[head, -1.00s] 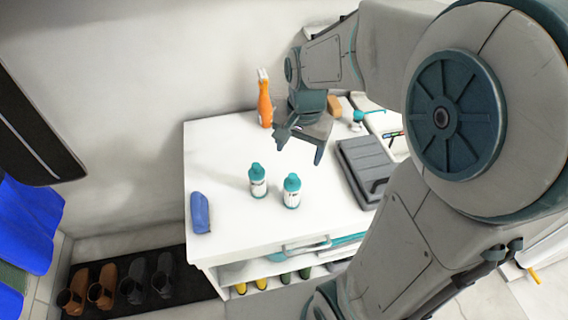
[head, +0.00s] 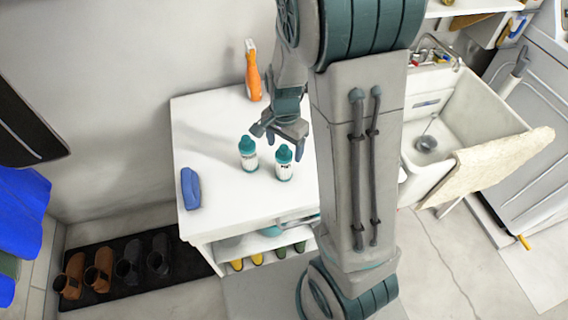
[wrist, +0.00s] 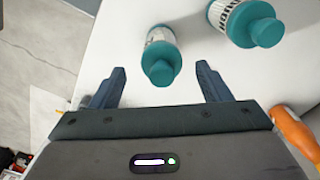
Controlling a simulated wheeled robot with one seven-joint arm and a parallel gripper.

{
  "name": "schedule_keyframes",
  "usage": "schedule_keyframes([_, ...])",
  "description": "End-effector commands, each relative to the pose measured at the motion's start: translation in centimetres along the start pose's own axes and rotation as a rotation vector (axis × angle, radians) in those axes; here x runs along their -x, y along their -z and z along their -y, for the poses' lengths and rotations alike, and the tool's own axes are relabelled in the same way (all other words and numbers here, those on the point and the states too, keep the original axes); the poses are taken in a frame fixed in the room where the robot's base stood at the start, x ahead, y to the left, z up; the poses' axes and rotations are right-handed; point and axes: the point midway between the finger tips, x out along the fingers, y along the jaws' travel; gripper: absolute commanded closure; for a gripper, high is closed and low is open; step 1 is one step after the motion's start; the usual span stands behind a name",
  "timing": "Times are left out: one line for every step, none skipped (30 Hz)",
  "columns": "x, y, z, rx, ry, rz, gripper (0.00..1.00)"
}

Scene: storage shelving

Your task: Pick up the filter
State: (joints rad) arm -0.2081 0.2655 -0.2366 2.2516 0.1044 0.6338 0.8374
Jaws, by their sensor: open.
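Two white bottles with teal caps, a left one (head: 248,154) and a right one (head: 284,163), stand upright on the white tabletop. I cannot tell from looks which object is the filter. My gripper (head: 277,130) is open and empty, just behind the bottles. In the wrist view my gripper (wrist: 161,68) has its fingers spread, with one bottle (wrist: 161,54) lined up in the gap, apart from both fingers. The other bottle (wrist: 243,20) is to the right of the right finger.
An orange spray bottle (head: 253,72) stands at the back of the white table (head: 225,215), close to my gripper. A blue case (head: 190,188) lies at the left edge. A sink (head: 455,112) is at right. My arm hides the table's right part.

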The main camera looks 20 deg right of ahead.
Motion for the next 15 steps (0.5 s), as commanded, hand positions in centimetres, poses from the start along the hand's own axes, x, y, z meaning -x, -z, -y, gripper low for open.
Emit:
schedule_keyframes([-0.5, 0.0, 0.0, -0.001, -0.002, 0.001, 0.29])
schedule_keyframes([-0.9, 0.0, 0.0, -0.001, -0.004, 0.002, 0.29])
schedule_keyframes([-1.4, 0.0, 0.0, -0.001, -0.004, 0.002, 0.29])
schedule_keyframes([-1.8, 0.0, 0.1, -0.001, -0.004, 0.002, 0.29])
schedule_keyframes([-2.2, 0.0, 0.1, 0.000, -0.005, 0.003, 0.29])
schedule_keyframes([-2.8, 0.1, 0.1, 0.000, -0.004, 0.002, 0.29])
schedule_keyframes([-3.2, 0.1, 0.1, -0.001, -0.004, 0.002, 0.29])
schedule_keyframes([-3.6, 0.1, 0.1, -0.001, -0.004, 0.002, 0.29])
schedule_keyframes([-4.0, 0.1, 0.1, -0.001, -0.003, 0.001, 0.29])
schedule_keyframes([-4.3, 0.1, 0.1, -0.001, -0.003, 0.002, 0.29])
schedule_keyframes([-4.5, 0.1, 0.1, -0.001, -0.003, 0.001, 0.29])
schedule_keyframes([-4.7, 0.1, 0.1, 0.000, -0.002, 0.001, 0.29])
schedule_keyframes([-4.8, 0.1, 0.2, 0.000, -0.001, 0.000, 0.29])
schedule_keyframes([-4.9, 0.1, 0.2, 0.000, -0.001, 0.000, 0.29])
schedule_keyframes([-4.9, 0.1, 0.2, 0.000, 0.000, 0.000, 0.29])
